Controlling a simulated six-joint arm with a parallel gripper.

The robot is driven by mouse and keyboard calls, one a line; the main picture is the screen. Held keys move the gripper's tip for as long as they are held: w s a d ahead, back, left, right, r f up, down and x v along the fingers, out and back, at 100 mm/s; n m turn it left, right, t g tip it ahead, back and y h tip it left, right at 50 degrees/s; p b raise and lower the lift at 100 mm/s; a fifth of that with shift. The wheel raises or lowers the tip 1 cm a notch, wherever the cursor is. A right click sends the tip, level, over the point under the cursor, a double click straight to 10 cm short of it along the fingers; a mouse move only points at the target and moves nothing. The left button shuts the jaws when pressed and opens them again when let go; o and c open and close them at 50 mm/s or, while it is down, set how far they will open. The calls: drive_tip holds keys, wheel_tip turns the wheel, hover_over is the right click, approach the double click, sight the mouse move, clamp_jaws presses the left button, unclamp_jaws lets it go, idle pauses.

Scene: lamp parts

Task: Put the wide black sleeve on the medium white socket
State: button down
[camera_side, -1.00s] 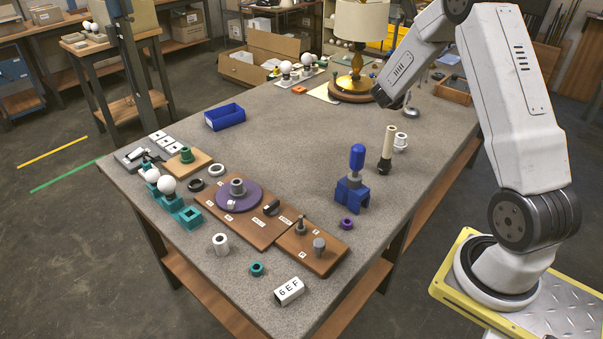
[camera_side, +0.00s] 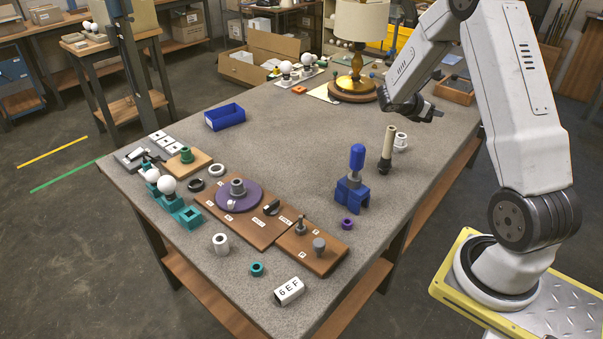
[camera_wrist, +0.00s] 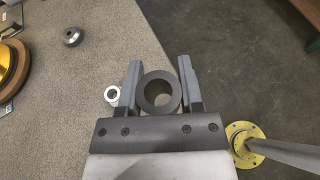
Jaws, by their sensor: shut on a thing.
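My gripper (camera_wrist: 159,64) is shut on the wide black sleeve (camera_wrist: 147,92), a dark ring seen end-on between the two fingers in the wrist view. In the side view my gripper (camera_side: 428,112) is above the far right part of the table, and the sleeve is too small and dark to tell apart from the fingers. A white socket (camera_side: 401,140) stands on the table below my gripper; in the wrist view it (camera_wrist: 112,101) shows just left of the left finger, apart from the sleeve. Another white cylinder (camera_side: 221,243) stands near the front; I cannot tell its size class.
A cream and black post (camera_side: 388,145) stands right beside the far white socket. A lamp with a gold base (camera_side: 352,84) stands behind, left of my gripper. A blue stand (camera_side: 352,190) is nearer. A small grey dome (camera_wrist: 73,37) lies left of my gripper. The table's middle is clear.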

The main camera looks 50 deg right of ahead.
drive_tip(key=w+d+f, duration=0.4)
drive_tip(key=w+d, duration=0.2)
hover_over(405, 135)
drive_tip(key=f, duration=0.4)
drive_tip(key=shift+s+a, duration=0.4)
drive_tip(key=shift+w+d+f, duration=0.4)
drive_tip(key=shift+f, duration=0.25)
drive_tip(key=shift+d+f, duration=0.1)
drive_tip(key=shift+f, duration=0.05)
drive_tip(key=shift+w+f, duration=0.1)
drive_tip(key=shift+f, duration=1.45)
drive_tip(key=shift+f, duration=0.35)
drive_tip(key=shift+c, duration=1.2)
unclamp_jaws()
drive_tip(key=shift+f, duration=0.1)
